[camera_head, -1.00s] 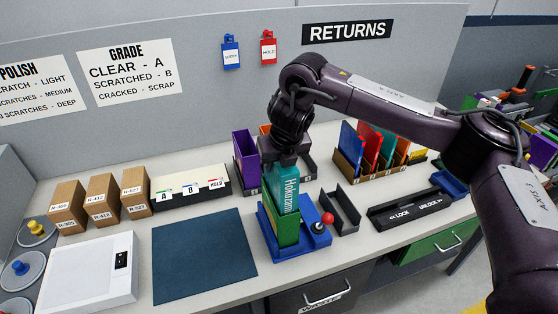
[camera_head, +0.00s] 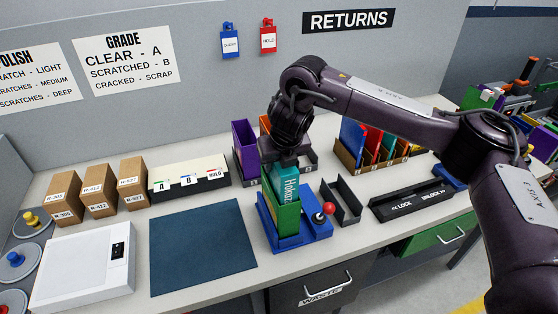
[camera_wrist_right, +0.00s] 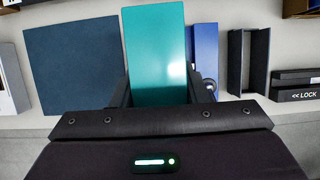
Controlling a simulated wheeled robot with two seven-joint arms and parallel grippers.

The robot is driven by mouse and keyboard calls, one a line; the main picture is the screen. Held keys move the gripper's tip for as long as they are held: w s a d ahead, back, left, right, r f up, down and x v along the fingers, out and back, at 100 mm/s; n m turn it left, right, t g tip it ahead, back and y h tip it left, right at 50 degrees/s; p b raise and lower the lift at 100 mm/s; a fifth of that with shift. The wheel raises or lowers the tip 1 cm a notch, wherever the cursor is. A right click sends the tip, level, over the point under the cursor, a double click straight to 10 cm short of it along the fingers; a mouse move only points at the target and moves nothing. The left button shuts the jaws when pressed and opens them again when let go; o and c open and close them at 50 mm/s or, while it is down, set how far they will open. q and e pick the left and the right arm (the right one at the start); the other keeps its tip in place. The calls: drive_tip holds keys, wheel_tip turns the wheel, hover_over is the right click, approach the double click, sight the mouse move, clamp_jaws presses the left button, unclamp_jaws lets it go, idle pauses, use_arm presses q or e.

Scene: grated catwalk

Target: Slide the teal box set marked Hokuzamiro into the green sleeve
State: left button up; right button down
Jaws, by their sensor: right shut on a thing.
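The teal box set (camera_head: 288,184) stands upright with its lower part inside the green sleeve (camera_head: 285,221). Its upper part shows above the sleeve's rim, with the first letters "Hokuz" readable. The sleeve stands in a blue holder (camera_head: 318,229) with a red-knobbed lever on its right. My right gripper (camera_head: 279,163) is shut on the top of the box set from above. In the right wrist view the teal face (camera_wrist_right: 155,50) lies between the two dark fingers, and the sleeve is hidden. My left gripper is not in view.
A dark blue mat (camera_head: 203,250) lies clear to the left. A grey open bracket (camera_head: 342,201) and a lock slider (camera_head: 412,200) stand to the right. Purple (camera_head: 243,146) and other coloured sleeves stand in racks behind. Brown boxes (camera_head: 98,195) are at the left.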

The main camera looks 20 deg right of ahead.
drive_tip(key=shift+f+b, duration=1)
drive_tip(key=shift+f, duration=0.55)
drive_tip(key=shift+c, duration=1.8)
unclamp_jaws()
drive_tip(key=shift+r+p, duration=3.05)
drive_tip(key=shift+r, duration=1.05)
drive_tip(key=shift+f, duration=0.1)
